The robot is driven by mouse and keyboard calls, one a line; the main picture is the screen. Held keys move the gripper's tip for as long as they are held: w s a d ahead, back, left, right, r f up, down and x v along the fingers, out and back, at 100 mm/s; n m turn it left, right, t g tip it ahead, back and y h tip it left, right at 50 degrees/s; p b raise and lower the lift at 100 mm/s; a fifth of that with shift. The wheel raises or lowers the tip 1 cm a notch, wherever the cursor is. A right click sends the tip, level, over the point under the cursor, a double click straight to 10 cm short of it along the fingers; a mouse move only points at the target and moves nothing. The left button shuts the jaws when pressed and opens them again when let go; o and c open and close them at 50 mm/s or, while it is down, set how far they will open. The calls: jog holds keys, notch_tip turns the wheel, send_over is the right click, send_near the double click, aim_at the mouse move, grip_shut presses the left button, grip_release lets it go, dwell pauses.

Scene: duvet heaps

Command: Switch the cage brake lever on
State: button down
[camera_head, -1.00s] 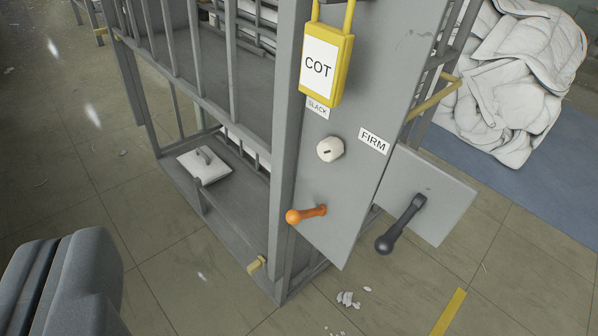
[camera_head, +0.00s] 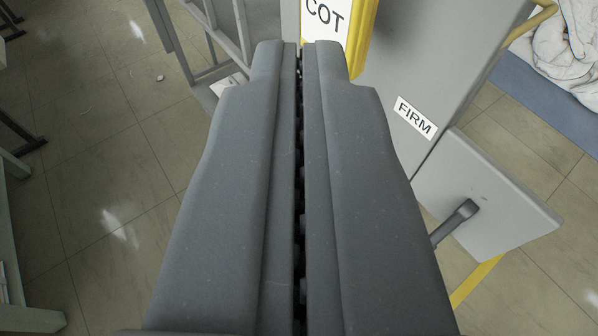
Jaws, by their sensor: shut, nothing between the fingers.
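My gripper (camera_head: 301,48) fills the middle of the view, its two grey fingers shut with only a thin dark gap between them. The orange-knobbed lever and white round knob seen on the panel earlier are now hidden behind the gripper. Which lever is the brake is not labelled.
A FIRM label (camera_head: 415,118) is on the panel. Cage bars (camera_head: 215,35) stand at upper left. A white duvet heap (camera_head: 570,45) lies on a blue mat (camera_head: 550,105) at upper right. Tiled floor (camera_head: 100,170) is open at left. A greenish frame (camera_head: 20,250) stands at the left edge.

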jog(key=w+a+f+m+g+h+p, duration=0.2)
jog(key=w+f+m+g+h+p, duration=0.15)
jog(key=w+f+p, duration=0.3)
jog(key=w+a+f+m+g+h+p, duration=0.25)
jog(key=w+f+g+p, duration=0.2)
jog(key=f+p, duration=0.25)
notch_tip(320, 180, down, 8)
jog(key=a+m+g+h+p, duration=0.1)
jog(key=m+g+h+p, duration=0.1)
jog(key=p, duration=0.1)
jog(key=shift+s+a+g+p, duration=0.2)
jog(key=shift+g+p, duration=0.1)
jog(key=shift+p, duration=0.05)
jog(key=b+x, duration=0.1)
jog(key=x, duration=0.9)
jog(key=shift+r, duration=0.1)
